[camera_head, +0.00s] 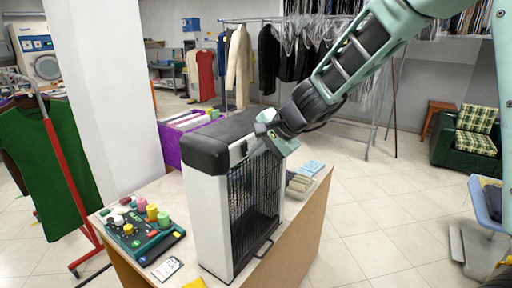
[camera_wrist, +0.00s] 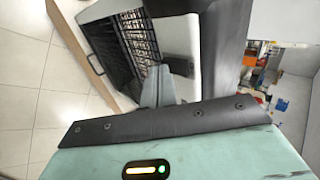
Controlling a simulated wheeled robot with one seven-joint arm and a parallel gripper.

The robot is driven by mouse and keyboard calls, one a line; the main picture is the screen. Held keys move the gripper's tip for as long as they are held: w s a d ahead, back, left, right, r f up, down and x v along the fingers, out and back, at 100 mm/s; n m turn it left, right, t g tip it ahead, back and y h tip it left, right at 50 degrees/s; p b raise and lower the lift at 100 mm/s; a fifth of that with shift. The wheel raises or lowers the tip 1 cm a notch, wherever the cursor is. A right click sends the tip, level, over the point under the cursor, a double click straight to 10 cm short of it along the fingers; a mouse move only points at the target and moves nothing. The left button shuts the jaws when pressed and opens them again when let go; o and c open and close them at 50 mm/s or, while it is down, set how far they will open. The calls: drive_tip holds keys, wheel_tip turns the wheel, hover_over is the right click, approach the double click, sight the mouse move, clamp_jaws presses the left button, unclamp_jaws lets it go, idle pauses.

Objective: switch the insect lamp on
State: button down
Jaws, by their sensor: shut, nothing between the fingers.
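The insect lamp (camera_head: 207,220) is a tall white box with a black top cover and a black wire grille (camera_head: 254,205) on its front. It stands upright on a wooden-sided table. I see no glow behind the grille. My gripper (camera_head: 259,143) is shut and empty at the lamp's upper front, just above the grille. In the wrist view the shut fingers (camera_wrist: 158,82) point at the lamp's white upper front, close beside the grille (camera_wrist: 125,40). A dark panel (camera_wrist: 179,66) on that white part lies by the fingertips. I cannot tell whether they touch it.
Tiled floor (camera_head: 365,215) is open beyond the table.

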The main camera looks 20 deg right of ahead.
drive_tip(key=shift+f+b, duration=0.15)
drive_tip(key=shift+b, duration=0.2)
drive_tip(key=b, duration=0.2)
drive_tip(key=shift+w+a+f+b, duration=0.1)
drive_tip(key=shift+w+f+b, duration=0.1)
drive_tip(key=shift+f+b, duration=0.1)
drive_tip(key=shift+r+p, duration=0.45)
drive_tip(key=shift+p, duration=0.1)
drive_tip(key=shift+r, duration=0.1)
drive_tip(key=shift+r+p, duration=0.6)
drive_tip(key=shift+r, duration=0.15)
